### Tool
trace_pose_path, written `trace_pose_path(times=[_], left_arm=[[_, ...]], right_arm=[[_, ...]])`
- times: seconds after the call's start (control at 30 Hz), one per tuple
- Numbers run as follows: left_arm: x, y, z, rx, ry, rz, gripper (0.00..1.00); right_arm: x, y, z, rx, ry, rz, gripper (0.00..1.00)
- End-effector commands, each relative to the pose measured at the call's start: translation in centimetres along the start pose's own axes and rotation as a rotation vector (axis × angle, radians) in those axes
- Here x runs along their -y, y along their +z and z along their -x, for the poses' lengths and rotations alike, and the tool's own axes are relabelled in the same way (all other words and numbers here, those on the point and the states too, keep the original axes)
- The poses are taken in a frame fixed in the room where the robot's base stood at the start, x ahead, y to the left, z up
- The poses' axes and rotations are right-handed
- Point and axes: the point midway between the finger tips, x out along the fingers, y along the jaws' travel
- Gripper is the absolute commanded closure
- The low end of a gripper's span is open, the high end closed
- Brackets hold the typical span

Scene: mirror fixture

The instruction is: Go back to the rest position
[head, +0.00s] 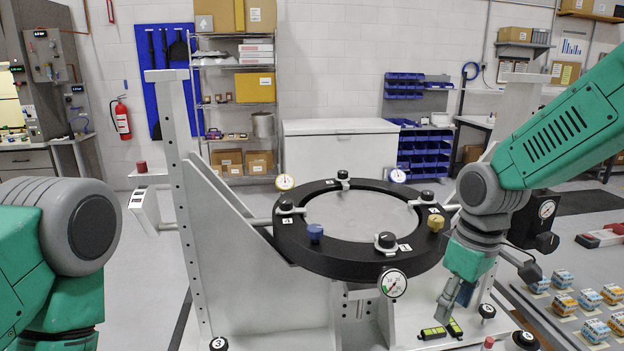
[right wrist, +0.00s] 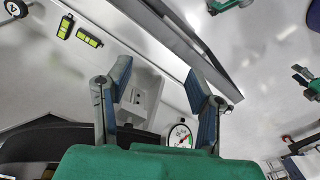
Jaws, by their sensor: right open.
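My right gripper (head: 455,300) hangs at the front right of the mirror fixture, over its pale base plate (head: 410,322), fingers pointing down. In the right wrist view the right gripper (right wrist: 158,82) has its two fingers spread apart with nothing between them. The fixture carries a black ring (head: 290,240) with several knobs and gauges. My left arm (head: 65,235) shows at the left edge of the head view, but its gripper is out of the picture.
Two small black-and-yellow levels (head: 432,333) lie on the base plate near the right gripper. A dial gauge (head: 393,283) hangs at the ring's front. A side table (head: 575,255) with several small boxes stands at the right. Upright posts (head: 190,200) flank the ring.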

Motion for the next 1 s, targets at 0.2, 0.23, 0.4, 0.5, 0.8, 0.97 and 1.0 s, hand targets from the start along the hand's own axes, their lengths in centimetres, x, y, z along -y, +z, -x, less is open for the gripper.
trace_pose_path(times=[0.2,0.23,0.4,0.5,0.8,0.97,1.0], left_arm=[[0.0,0.3,-4.6,0.000,0.000,0.000,0.60],[0.0,0.3,-5.2,0.000,0.000,0.000,0.60],[-0.1,0.5,-8.7,0.000,0.000,0.000,0.60],[-0.1,0.6,-10.8,0.000,0.000,0.000,0.60],[-0.1,0.8,-14.7,0.001,0.000,0.000,0.60],[-0.1,0.8,-14.8,0.000,0.000,0.000,0.60],[-0.1,0.8,-14.7,0.000,0.000,0.000,0.60]], right_arm=[[2.3,4.6,-16.7,0.003,-0.036,-0.145,0.52],[2.8,5.6,-18.8,0.001,-0.038,-0.168,0.52],[5.7,12.3,-29.9,-0.001,-0.030,-0.315,0.52],[7.4,17.0,-35.3,-0.001,-0.009,-0.401,0.52],[10.6,27.0,-42.2,-0.012,0.076,-0.559,0.52],[10.8,27.9,-42.3,-0.021,0.088,-0.574,0.52],[10.7,27.8,-42.2,-0.021,0.089,-0.574,0.52]])
